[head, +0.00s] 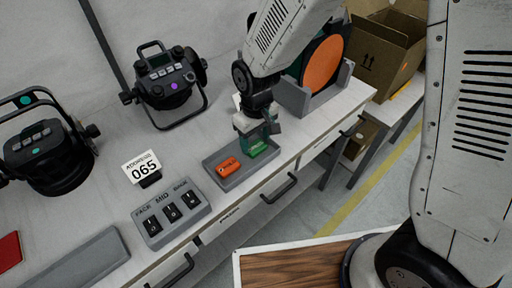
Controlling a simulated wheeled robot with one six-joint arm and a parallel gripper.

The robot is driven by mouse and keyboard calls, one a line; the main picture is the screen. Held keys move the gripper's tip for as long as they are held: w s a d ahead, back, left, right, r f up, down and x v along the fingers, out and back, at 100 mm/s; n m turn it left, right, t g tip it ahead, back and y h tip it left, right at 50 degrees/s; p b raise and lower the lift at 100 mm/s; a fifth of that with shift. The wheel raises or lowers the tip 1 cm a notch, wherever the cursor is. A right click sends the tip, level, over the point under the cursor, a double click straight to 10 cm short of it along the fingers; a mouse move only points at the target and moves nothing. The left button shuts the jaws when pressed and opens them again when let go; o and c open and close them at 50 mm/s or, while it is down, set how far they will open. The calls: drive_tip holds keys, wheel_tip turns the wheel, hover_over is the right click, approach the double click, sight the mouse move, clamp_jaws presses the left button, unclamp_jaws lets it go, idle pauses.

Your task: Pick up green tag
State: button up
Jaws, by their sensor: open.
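The green tag (259,150) lies in the right part of a small grey tray (226,183) on the workbench. An orange tag (230,166) lies to its left in the same tray. My gripper (257,142) reaches down from above, directly over the green tag, with its fingers open. The fingers and wrist hide part of the tag. I cannot tell whether the fingers touch it.
A switch box (171,212) and an address card reading 065 (142,168) stand left of the tray. Black par cans (168,82) stand behind. A stand with an orange disc (323,64) is at the right. An open cardboard box (378,50) sits farther right.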

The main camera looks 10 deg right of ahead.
sight(256, 148)
wheel_tip(256, 148, down, 2)
drive_tip(key=shift+f, duration=0.15)
drive_tip(key=c, duration=0.6)
